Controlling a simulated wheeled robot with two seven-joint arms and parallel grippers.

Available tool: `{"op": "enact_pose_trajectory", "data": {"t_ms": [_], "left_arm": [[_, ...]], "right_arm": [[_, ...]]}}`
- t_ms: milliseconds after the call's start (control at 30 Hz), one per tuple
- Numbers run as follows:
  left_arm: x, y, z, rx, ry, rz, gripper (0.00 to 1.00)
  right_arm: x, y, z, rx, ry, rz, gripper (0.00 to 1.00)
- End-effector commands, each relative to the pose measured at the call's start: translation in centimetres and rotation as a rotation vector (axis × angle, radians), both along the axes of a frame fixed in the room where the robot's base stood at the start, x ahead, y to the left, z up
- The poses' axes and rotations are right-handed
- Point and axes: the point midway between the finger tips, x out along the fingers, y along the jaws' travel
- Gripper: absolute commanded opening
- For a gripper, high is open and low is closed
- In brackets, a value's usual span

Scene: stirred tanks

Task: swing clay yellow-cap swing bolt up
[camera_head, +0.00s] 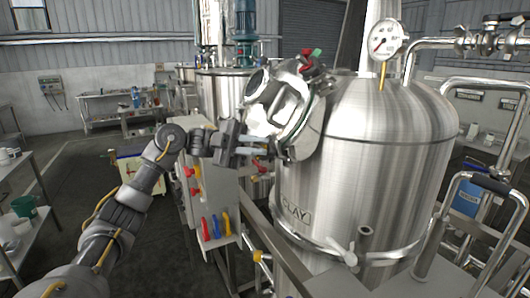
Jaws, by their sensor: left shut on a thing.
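The clay tank (350,165) is a large steel vessel with a "CLAY" plate on its front. Its round manway lid (280,105) sits tilted on the upper left shoulder. Red and green caps show at the lid's top edge, and a red cap (258,165) shows at its lower left edge. My left gripper (258,146) is at the lid's lower left rim, shut on what appears to be a swing bolt. I cannot make out a yellow cap there; the fingers cover that spot. My right gripper is not in view.
A pressure gauge (383,40) and pipes stand above the tank. A grey panel with red, blue and yellow handles (216,227) is below my left gripper. A metal rail (485,185) stands at right. The floor at left is open between benches.

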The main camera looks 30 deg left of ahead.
Motion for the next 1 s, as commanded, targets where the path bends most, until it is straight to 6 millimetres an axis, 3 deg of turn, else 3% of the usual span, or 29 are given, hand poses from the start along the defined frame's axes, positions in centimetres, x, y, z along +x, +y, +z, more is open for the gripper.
{"op": "enact_pose_trajectory", "data": {"t_ms": [500,533,667,1000], "left_arm": [[-0.02,0.62,0.58,-0.006,-0.017,0.019,0.0],[-0.01,0.62,0.59,-0.006,-0.017,0.019,0.15],[-0.01,0.56,0.49,-0.006,-0.014,0.016,0.31],[0.03,0.8,0.12,-0.001,-0.008,0.012,0.31]], "right_arm": [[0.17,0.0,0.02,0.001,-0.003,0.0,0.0],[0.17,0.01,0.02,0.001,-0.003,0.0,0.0],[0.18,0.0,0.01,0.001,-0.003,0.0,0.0],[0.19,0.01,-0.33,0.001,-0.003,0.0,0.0]]}}
